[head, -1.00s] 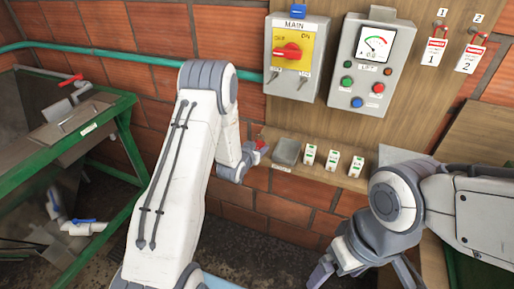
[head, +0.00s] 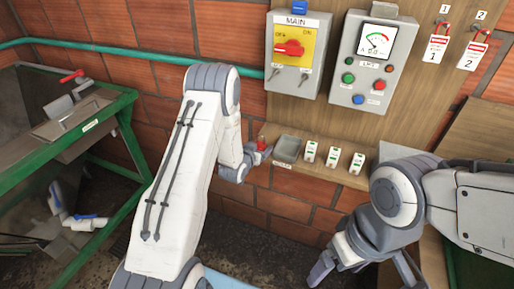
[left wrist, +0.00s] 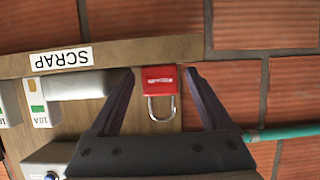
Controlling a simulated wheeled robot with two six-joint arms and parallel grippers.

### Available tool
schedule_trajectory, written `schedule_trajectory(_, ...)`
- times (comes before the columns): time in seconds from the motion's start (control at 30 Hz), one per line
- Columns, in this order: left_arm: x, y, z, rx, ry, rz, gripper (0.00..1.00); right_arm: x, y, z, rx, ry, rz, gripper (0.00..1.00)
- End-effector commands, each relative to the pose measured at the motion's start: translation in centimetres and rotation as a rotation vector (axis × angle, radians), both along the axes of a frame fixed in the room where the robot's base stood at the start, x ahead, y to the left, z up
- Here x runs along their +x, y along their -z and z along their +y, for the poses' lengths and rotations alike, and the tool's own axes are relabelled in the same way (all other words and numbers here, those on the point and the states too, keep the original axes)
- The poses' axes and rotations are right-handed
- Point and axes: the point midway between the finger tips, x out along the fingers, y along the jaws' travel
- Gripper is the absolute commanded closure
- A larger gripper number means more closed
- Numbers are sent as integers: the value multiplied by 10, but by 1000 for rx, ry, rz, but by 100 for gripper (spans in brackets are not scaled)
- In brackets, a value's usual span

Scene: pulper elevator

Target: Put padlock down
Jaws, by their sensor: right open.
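The red padlock (head: 261,141) is at the left end of the wooden shelf, beside the grey scrap tray (head: 288,148). In the left wrist view the padlock (left wrist: 160,82) shows its red body and silver shackle, with the body at the shelf edge. My left gripper (left wrist: 163,78) has one finger on each side of the padlock, with a visible gap on both sides. It is open; in the head view my left gripper (head: 258,152) is small and partly hidden by its own wrist. My right gripper (head: 362,274) is open and empty, low in front of the shelf.
The MAIN switch box (head: 297,55) with a red knob and a control box (head: 373,62) with a gauge hang above the shelf. Several white-green labelled items (head: 334,156) stand right of the tray. Tags 1 (head: 437,48) and 2 (head: 474,55) hang at right. A green-framed machine (head: 110,110) stands left.

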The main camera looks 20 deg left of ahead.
Motion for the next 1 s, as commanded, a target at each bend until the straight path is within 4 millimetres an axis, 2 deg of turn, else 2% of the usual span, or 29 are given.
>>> schedule_trajectory(0.13, 0, -7, 0, 0, 0, 0, 18, 0, -8, 0, 0, 0, 0, 9)
schedule_trajectory(0.17, -4, -5, 1, 0, -1, 1, 18, 0, -3, 0, 0, 0, 0, 9)
schedule_trajectory(0.7, -96, -42, 4, 0, -1, -1, 18, 0, 26, 0, 0, -1, 0, 9)
schedule_trajectory(0.83, -107, -47, 4, -1, -1, 0, 18, 0, 28, 0, 0, -1, 0, 9)
schedule_trajectory(1.0, -111, -51, 2, 2, 4, 5, 18, 0, 29, 0, 0, -2, 0, 9)
